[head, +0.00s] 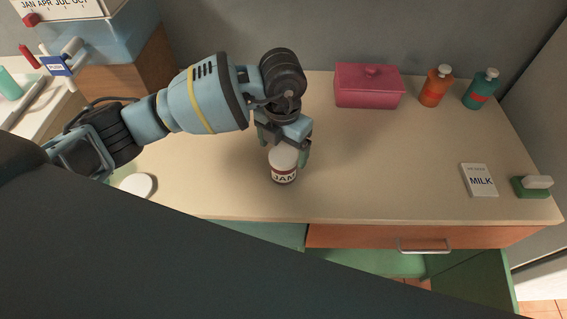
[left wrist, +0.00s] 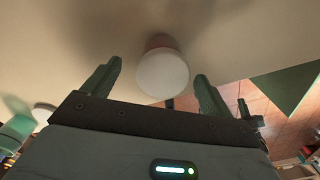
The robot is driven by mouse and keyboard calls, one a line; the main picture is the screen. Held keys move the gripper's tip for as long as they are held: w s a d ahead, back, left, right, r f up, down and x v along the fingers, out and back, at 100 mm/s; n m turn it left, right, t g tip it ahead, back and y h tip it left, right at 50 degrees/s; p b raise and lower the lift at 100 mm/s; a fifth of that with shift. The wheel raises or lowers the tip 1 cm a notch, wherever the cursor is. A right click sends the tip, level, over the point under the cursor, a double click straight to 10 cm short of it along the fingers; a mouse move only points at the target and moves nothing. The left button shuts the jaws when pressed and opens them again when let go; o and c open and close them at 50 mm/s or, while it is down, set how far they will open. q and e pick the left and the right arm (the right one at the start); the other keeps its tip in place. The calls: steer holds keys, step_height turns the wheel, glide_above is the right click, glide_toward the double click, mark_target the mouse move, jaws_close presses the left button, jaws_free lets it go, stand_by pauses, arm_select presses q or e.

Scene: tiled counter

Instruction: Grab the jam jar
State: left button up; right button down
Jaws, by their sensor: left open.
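The jam jar (head: 284,172) stands upright on the counter, near its front edge, with a pale lid and a dark red body labelled JAM. My left gripper (head: 283,150) is just above and behind it, with its green fingers spread. In the left wrist view the round lid of the jam jar (left wrist: 163,74) shows between and a little beyond the two fingertips of my left gripper (left wrist: 158,82). The fingers do not appear to touch the jar. My right gripper is not in view.
A white disc (head: 138,186) lies at left. The counter right of the jar is clear.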

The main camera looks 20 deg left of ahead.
arm_select(q)
steer(key=f, duration=0.5)
steer(key=shift+s+d+f, duration=0.1)
steer(key=shift+s+d, duration=0.1)
steer(key=shift+s, duration=0.05)
steer(key=c, duration=1.3)
steer(key=shift+c, duration=0.2)
steer(key=shift+r, duration=0.45)
steer(key=r, duration=0.3)
steer(key=shift+s+d, duration=0.2)
steer(key=shift+d, duration=0.2)
steer(key=s+d+r, duration=0.1)
steer(key=s+d, duration=0.8)
steer(key=d, duration=0.3)
steer(key=shift+b, duration=0.3)
